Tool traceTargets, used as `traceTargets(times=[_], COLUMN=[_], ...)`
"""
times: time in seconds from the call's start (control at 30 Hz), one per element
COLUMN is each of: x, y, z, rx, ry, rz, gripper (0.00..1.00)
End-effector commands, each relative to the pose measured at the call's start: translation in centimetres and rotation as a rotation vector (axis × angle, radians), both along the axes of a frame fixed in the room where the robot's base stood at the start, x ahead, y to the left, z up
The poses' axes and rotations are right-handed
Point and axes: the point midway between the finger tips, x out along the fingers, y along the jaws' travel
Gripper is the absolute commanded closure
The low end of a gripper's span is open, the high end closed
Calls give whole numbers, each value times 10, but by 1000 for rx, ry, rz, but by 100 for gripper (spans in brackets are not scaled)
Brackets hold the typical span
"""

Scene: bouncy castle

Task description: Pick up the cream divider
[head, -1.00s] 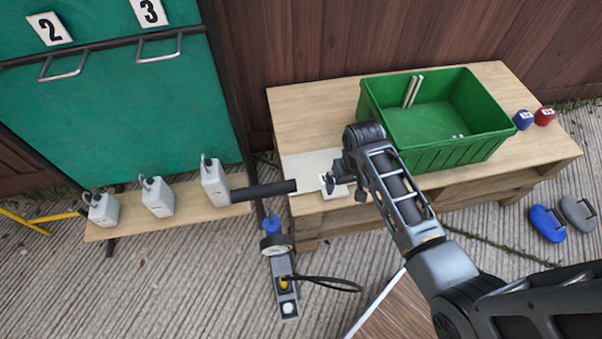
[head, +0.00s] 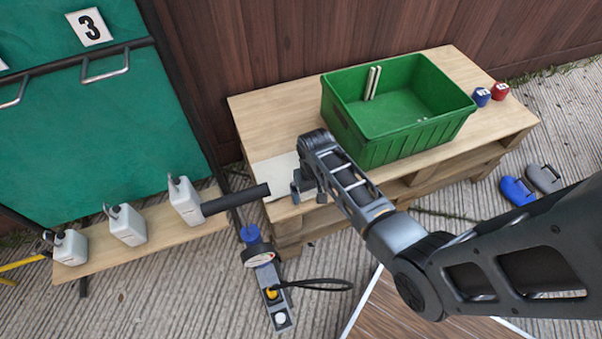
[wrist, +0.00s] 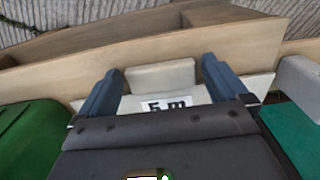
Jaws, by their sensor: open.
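In the head view my gripper (head: 306,188) is low over that corner and hides most of the divider.
A green crate (head: 410,145) with two upright pale slats (head: 373,82) stands on the bench. Blue (head: 481,97) and red (head: 500,90) weights sit to its right. White canisters (head: 128,225) stand on a low plank, and a dark bar (head: 237,198) juts close to my gripper.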

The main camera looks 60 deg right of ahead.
Motion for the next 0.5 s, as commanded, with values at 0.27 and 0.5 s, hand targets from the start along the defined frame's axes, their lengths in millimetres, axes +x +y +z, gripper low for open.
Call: traceTargets(times=[0.27, 0.5], x=[0, 0], y=[0, 0], z=[1, 1], rx=[0, 0], ry=[0, 0], rz=[0, 0], gripper=[12, 35])
